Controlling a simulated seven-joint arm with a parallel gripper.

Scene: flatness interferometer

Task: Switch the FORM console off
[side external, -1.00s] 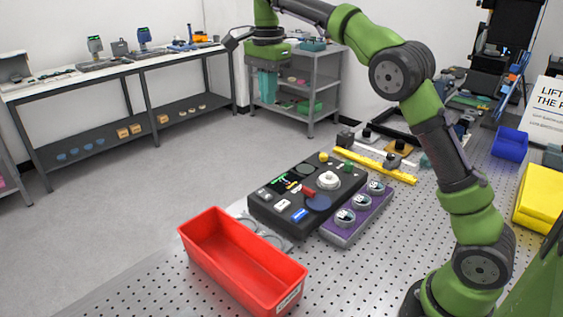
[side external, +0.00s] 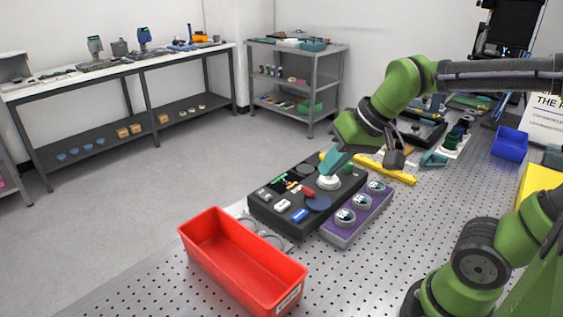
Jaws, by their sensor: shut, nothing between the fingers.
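The FORM console (side external: 268,219) is a black box on the perforated table, with a lit screen (side external: 285,182) at its left. Its top carries a white round knob (side external: 328,183), a red piece (side external: 307,192), a dark blue disc (side external: 318,204), a blue key (side external: 299,215) and a pale key (side external: 283,205). My gripper (side external: 329,172) has teal fingers, is shut and empty, and points down at the white knob. Its tips are at or just above the knob; I cannot tell whether they touch. The fingers hide part of the console's back edge.
A purple tray (side external: 338,236) with three round pieces stands against the console's right side. A red bin (side external: 243,284) stands in front. A yellow bar (side external: 400,174) lies behind. A blue bin (side external: 509,144) is at right. The table right of the tray is clear.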

